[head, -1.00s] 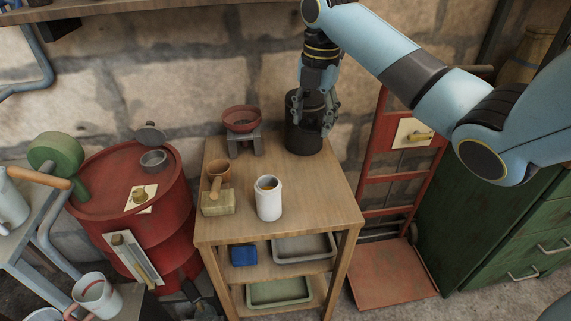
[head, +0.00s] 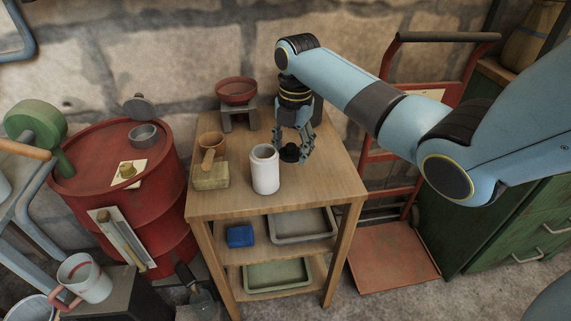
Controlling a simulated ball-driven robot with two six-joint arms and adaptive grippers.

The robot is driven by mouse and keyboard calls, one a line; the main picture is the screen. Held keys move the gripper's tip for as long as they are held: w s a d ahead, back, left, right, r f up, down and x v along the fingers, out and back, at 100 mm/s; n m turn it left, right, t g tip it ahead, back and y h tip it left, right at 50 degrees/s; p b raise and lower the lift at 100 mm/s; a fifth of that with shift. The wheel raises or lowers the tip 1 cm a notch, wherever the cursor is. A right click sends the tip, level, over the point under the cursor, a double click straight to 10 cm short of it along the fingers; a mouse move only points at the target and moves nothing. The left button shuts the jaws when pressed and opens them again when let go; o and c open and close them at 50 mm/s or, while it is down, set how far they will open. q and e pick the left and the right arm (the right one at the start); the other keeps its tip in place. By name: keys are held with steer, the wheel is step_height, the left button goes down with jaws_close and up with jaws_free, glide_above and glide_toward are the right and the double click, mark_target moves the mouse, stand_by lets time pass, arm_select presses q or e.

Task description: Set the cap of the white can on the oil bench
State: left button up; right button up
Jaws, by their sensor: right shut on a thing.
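The white can (head: 265,174) stands upright on the wooden oil bench (head: 325,183), its top open and uncapped. My right gripper (head: 293,150) points down just right of and behind the can. It is shut on a small black cap (head: 290,154), which is low over the bench top and apart from the can. I cannot tell whether the cap touches the wood. My left gripper is not in view.
Behind my right gripper stands a dark pot (head: 318,107), partly hidden. A red bowl (head: 236,92) sits on a grey stand. A tan block (head: 211,177) with a brown funnel-like piece (head: 211,146) is left of the can. The bench's right side is clear.

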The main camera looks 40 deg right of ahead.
mark_target(287, 171)
steer(key=shift+w+a+f, duration=0.25)
steer(key=shift+w+f, duration=0.25)
steer(key=shift+w, duration=0.15)
steer(key=shift+f+b, duration=0.35)
steer(key=shift+f, duration=1.55)
steer(key=shift+f, duration=0.15)
steer(key=o, duration=0.8)
steer(key=shift+o, duration=0.2)
steer(key=r, duration=0.4)
steer(key=r+p, duration=0.1)
steer(key=r, duration=0.7)
steer(key=shift+s+d+r+p, duration=0.1)
steer(key=shift+s+r+p, duration=0.15)
steer(key=shift+p, duration=0.1)
